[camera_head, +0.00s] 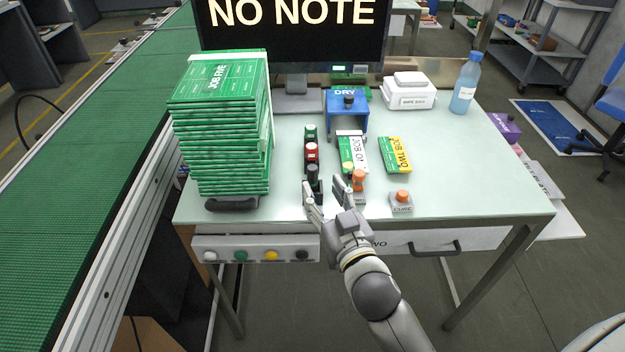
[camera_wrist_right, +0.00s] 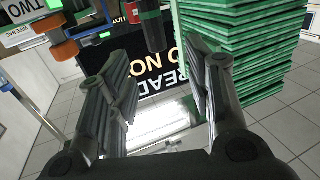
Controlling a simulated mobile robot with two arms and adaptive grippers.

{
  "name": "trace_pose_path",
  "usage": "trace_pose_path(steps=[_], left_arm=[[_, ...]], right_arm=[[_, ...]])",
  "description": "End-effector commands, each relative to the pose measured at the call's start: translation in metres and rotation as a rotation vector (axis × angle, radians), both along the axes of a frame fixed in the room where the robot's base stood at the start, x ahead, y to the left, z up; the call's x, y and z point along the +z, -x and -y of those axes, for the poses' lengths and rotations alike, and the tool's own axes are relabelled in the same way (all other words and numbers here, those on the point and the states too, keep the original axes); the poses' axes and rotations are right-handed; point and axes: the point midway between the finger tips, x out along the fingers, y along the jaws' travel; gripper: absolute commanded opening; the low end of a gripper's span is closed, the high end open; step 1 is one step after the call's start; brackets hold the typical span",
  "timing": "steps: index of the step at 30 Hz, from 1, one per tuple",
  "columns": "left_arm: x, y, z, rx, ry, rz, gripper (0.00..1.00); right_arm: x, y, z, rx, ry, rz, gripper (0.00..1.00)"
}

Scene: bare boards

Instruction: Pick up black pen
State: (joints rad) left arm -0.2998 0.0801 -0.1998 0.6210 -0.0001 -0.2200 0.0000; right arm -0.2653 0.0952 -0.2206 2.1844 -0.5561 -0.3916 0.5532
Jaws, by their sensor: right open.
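A black pen (camera_head: 312,173) stands near the table's front edge, at the near end of a row with a red one (camera_head: 311,152) and a green one (camera_head: 310,133). My right gripper (camera_head: 323,188) is open at the front edge. Its left finger shows just in front of the black pen, overlapping its lower part; I cannot tell whether they touch. In the wrist view my right gripper (camera_wrist_right: 160,80) has its fingers apart with nothing held between them. Dark and red pen shapes show at its top edge; which is the black pen is unclear. My left gripper is not in view.
An orange-topped piece (camera_head: 358,180) is close to the gripper's right finger. A JOB TWO pack (camera_head: 395,155), an orange button (camera_head: 402,197) and a blue DRY box (camera_head: 347,112) stand nearby.

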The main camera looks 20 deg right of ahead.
Motion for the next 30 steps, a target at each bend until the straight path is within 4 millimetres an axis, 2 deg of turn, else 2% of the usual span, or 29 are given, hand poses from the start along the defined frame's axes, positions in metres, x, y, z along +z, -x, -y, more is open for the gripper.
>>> trace_pose_path(steps=[3,11,21,30], left_arm=[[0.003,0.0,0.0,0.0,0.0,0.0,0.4],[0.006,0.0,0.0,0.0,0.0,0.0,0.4],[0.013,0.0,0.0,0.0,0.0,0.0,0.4],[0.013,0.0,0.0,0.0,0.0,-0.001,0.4]], right_arm=[[0.001,-0.018,-0.001,0.0,0.0,0.001,0.46],[0.001,-0.036,-0.001,0.0,0.001,-0.002,0.46],[0.0,-0.079,0.0,0.0,0.0,-0.002,0.46],[-0.001,-0.082,0.0,0.0,0.0,-0.004,0.46]])
